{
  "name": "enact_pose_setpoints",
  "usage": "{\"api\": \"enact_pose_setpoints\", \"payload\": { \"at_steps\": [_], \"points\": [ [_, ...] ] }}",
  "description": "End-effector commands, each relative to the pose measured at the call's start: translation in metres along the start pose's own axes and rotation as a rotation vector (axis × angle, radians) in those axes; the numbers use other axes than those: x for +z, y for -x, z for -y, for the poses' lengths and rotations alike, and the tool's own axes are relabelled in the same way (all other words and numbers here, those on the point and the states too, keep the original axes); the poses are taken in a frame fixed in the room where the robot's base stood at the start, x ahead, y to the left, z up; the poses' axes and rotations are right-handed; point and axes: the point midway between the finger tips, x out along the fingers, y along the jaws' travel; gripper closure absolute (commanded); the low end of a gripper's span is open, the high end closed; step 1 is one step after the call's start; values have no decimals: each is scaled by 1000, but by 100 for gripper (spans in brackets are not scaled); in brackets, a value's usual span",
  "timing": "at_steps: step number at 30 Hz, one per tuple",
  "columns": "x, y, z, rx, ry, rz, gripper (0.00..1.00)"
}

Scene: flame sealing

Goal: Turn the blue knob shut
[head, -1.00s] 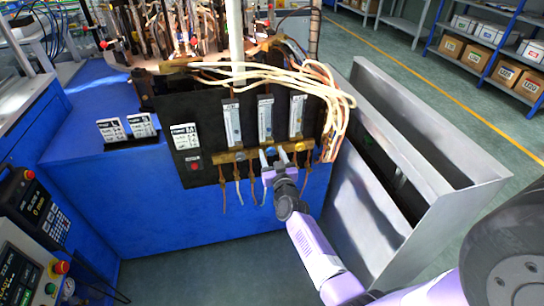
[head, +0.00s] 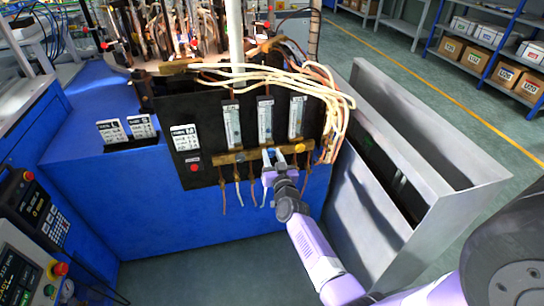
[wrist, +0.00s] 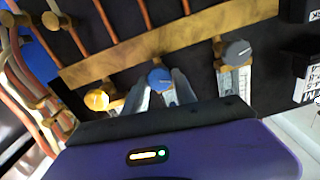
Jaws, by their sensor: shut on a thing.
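The blue knob (wrist: 159,77) sits on a brass bar (wrist: 170,48), between a yellow knob (wrist: 97,99) and a grey knob (wrist: 237,52). My gripper (wrist: 160,86) is shut on the blue knob, with one finger on each side of it. A pale line marks the knob's face. In the head view my gripper (head: 274,153) reaches the bar from below, under the middle flow tube (head: 265,120), and mostly hides the blue knob.
Flow tubes stand on a black panel (head: 208,173), and the yellow knob (head: 299,148) is close to the right. Thin hoses hang below the bar, near my gripper. Pale cables (head: 345,103) loop at the panel's right. A metal-walled enclosure (head: 440,190) stands right of my arm.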

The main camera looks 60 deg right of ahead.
Motion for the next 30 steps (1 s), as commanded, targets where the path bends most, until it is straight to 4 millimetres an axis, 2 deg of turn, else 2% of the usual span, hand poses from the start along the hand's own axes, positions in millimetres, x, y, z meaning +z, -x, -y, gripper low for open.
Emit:
{"api": "enact_pose_setpoints", "payload": {
  "at_steps": [30],
  "points": [
    [3, 1, -3, 0, -913, 1, 100]
  ]
}}
